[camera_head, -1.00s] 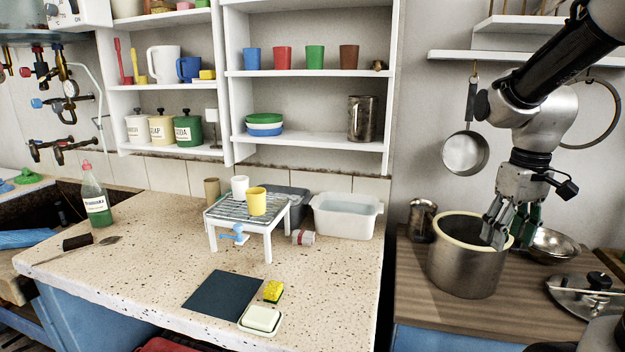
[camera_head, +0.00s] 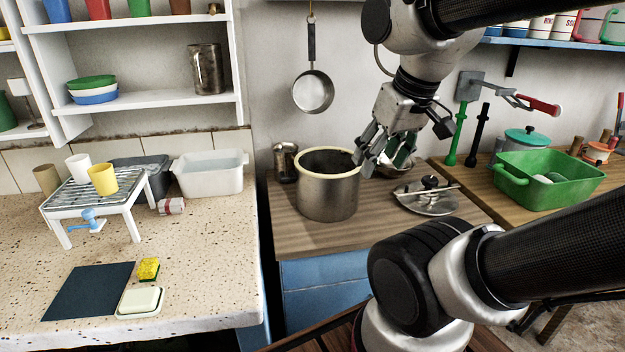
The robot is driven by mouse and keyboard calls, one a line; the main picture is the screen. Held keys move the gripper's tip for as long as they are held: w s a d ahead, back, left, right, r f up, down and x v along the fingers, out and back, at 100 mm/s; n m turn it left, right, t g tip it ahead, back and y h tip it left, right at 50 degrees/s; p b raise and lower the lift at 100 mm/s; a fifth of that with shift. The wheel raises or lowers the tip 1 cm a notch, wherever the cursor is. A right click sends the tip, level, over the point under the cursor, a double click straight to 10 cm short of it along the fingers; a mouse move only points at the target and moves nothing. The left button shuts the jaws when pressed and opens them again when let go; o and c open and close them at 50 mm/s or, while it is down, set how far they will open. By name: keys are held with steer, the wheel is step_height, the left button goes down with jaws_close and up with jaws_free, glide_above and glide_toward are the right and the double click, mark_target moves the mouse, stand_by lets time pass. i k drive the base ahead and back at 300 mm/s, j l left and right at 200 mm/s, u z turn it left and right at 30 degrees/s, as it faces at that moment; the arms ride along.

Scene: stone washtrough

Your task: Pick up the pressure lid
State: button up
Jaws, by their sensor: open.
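The pressure lid (camera_head: 425,201) is a flat metal disc with a black knob and a long bar across it. It lies on the wooden worktop, to the right of the large metal pot. The pot (camera_head: 328,192) is open, with a pale cream ring round its rim. My gripper (camera_head: 376,170) is open and points down near the pot's right rim, up and to the left of the lid. Nothing shows between its fingers. I cannot tell how high it is above the worktop.
A metal bowl (camera_head: 393,170) stands behind my gripper, partly hidden. A metal mug (camera_head: 286,162) stands behind the pot on the left. A green basin (camera_head: 550,178) is on the right worktop. A pan (camera_head: 313,92) hangs on the wall. The worktop front is clear.

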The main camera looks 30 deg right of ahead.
mark_target(443, 202)
steer(key=z, duration=1.3)
